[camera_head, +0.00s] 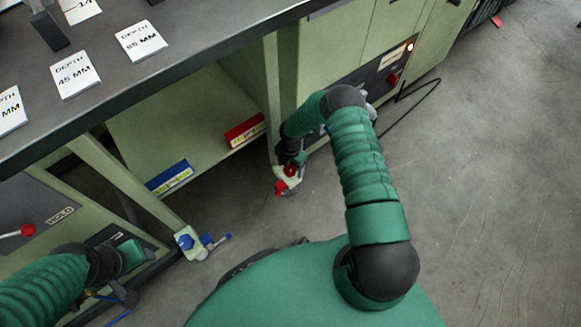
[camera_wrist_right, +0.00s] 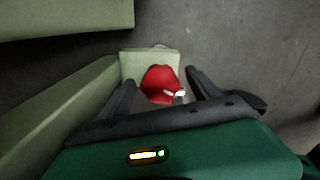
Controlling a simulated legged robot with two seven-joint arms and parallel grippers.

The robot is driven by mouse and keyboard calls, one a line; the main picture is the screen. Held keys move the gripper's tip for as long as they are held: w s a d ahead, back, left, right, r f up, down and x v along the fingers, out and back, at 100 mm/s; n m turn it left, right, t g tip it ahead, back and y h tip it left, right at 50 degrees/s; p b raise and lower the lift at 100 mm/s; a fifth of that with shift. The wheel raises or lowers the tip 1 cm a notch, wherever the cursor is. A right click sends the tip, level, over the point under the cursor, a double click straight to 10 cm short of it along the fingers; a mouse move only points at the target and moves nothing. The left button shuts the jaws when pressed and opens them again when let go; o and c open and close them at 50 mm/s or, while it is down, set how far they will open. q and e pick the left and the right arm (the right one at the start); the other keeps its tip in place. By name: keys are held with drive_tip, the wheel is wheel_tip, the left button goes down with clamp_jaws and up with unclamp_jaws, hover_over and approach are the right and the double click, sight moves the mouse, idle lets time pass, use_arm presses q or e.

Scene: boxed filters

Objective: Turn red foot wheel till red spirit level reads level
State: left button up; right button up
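The red foot wheel (camera_head: 291,171) is at the foot of the bench leg, partly covered by my right gripper (camera_head: 289,160). In the right wrist view the red wheel (camera_wrist_right: 158,82) sits between the two dark fingers of my right gripper (camera_wrist_right: 160,88). The fingers are spread, with a gap on each side of the wheel. A small white mark shows on the wheel. The red spirit level (camera_head: 245,130) is on the lower shelf edge; its bubble is too small to read. My left gripper (camera_head: 126,292) is at lower left, its fingers unclear.
A blue spirit level (camera_head: 169,178) is on the same shelf edge, left of the red one. A blue foot wheel (camera_head: 186,242) is at another leg. Depth cards (camera_head: 141,40) lie on the bench top (camera_head: 190,45). A black cable (camera_head: 410,108) trails on the floor. The floor at right is clear.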

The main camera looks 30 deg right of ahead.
drive_tip(key=shift+a, duration=0.1)
wheel_tip(320, 180, up, 17)
drive_tip(key=p, duration=0.8)
drive_tip(key=shift+f, duration=0.15)
